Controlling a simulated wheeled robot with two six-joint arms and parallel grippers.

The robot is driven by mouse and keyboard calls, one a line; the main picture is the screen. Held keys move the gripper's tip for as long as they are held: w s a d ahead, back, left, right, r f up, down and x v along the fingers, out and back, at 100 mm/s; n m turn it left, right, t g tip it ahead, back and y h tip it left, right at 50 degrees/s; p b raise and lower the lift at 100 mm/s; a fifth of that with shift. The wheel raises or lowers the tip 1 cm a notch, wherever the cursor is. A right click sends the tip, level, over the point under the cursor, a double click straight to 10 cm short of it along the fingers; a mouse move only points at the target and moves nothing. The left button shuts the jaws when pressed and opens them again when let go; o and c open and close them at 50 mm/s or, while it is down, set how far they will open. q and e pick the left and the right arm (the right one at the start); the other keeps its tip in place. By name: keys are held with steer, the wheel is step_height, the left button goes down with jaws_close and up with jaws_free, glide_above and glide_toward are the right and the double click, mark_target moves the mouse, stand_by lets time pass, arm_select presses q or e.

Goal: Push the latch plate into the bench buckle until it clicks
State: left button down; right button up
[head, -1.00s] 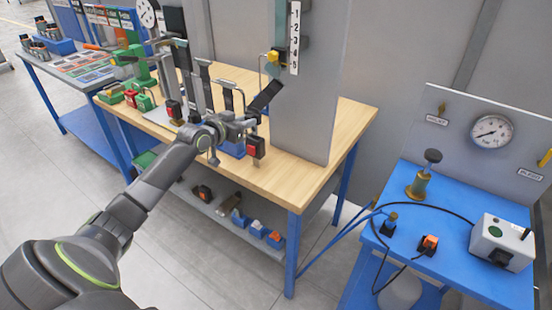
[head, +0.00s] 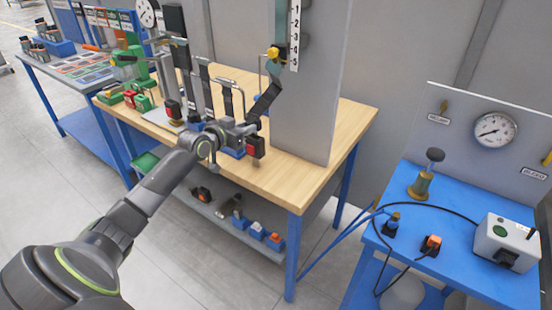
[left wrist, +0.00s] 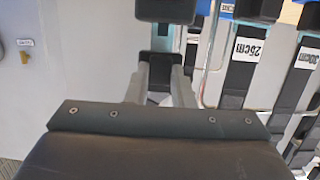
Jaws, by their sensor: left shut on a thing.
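My left gripper (head: 246,128) is above the front of the wooden bench, shut on a dark piece that I take to be the latch plate. A black strap (head: 265,102) slants up from it. In the left wrist view the fingers (left wrist: 161,88) close on a dark part (left wrist: 160,68), with a black block (left wrist: 165,9) beyond. A black buckle with a red face (head: 255,147) is at the bench's front, just below and right of the gripper. Another red-faced buckle (head: 173,109) stands farther left. The plate's tip is hidden. My right gripper is out of view.
A grey column with a numbered scale (head: 294,38) rises right behind the gripper. Strap stands (head: 205,85) crowd the left. The bench top (head: 270,180) is clear near its front right corner. A blue table (head: 455,265) with a gauge panel stands right.

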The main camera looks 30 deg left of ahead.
arm_select(q)
steer(key=shift+f+b, duration=1.1)
steer(key=shift+f, duration=0.3)
steer(key=c, duration=1.2)
jaws_free()
steer(key=shift+o, duration=0.2)
steer(key=p+v, duration=0.5)
steer(key=v, duration=1.2)
steer(key=shift+s+r+p, duration=0.2)
steer(key=shift+s+p, duration=0.05)
steer(key=shift+p, duration=0.05)
